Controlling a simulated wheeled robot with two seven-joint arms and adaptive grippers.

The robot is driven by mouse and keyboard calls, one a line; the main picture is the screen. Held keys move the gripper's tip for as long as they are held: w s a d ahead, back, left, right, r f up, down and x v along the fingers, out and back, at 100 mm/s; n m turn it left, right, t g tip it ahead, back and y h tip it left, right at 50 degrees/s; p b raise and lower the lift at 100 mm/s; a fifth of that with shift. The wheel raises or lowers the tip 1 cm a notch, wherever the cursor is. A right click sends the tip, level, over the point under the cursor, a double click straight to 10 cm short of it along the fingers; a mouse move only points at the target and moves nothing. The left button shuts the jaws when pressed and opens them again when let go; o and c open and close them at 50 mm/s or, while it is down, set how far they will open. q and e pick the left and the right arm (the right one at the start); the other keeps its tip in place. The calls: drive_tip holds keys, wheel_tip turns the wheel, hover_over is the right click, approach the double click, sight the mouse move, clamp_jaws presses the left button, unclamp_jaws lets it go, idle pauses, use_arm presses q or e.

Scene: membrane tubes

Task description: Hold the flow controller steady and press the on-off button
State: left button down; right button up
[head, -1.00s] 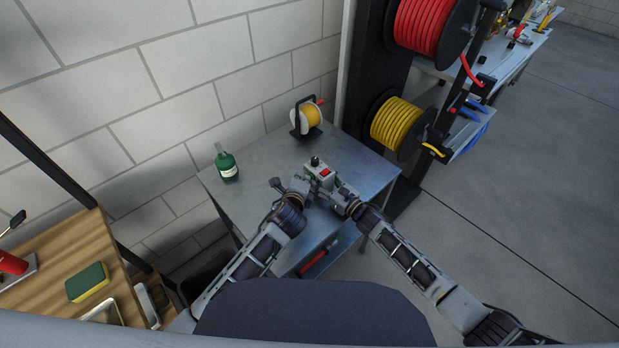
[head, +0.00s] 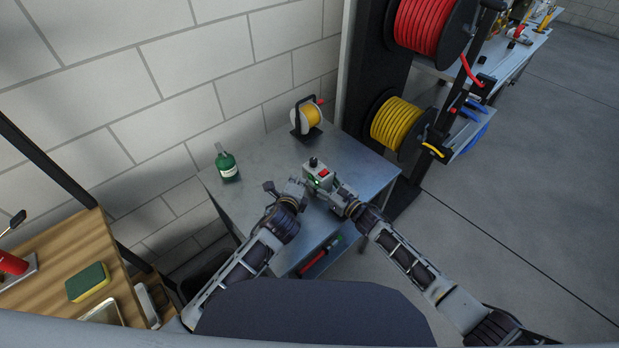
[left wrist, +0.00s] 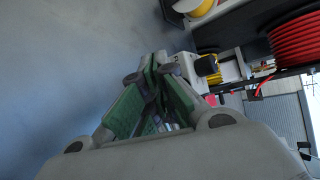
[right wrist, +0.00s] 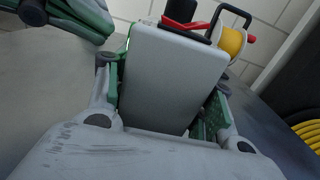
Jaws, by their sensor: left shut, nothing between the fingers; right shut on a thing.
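The flow controller (head: 319,177) is a small light-grey box on the metal table. It has a black knob on top, a red switch and a small green light on its face. My right gripper (head: 338,190) is shut on its right side. In the right wrist view the grey box (right wrist: 172,80) fills the space between the green-padded fingers. My left gripper (head: 300,187) is shut and empty, just left of the controller, with a small gap. In the left wrist view its green fingers (left wrist: 158,70) meet at the tips.
A green bottle (head: 227,165) stands at the table's left side. A yellow reel on a black stand (head: 308,117) is at the back. Red (head: 428,25) and yellow (head: 396,124) hose reels stand to the right. The metal table (head: 250,205) is clear around the controller.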

use_arm(q)
drive_tip(key=shift+s+a, duration=1.95)
drive_tip(key=shift+s, duration=0.05)
use_arm(e)
drive_tip(key=o, duration=1.3)
drive_tip(key=shift+s+d, duration=0.1)
drive_tip(key=shift+v, duration=5.85)
use_arm(q)
drive_tip(key=shift+s+d, duration=0.1)
use_arm(e)
drive_tip(key=shift+s+d, duration=0.1)
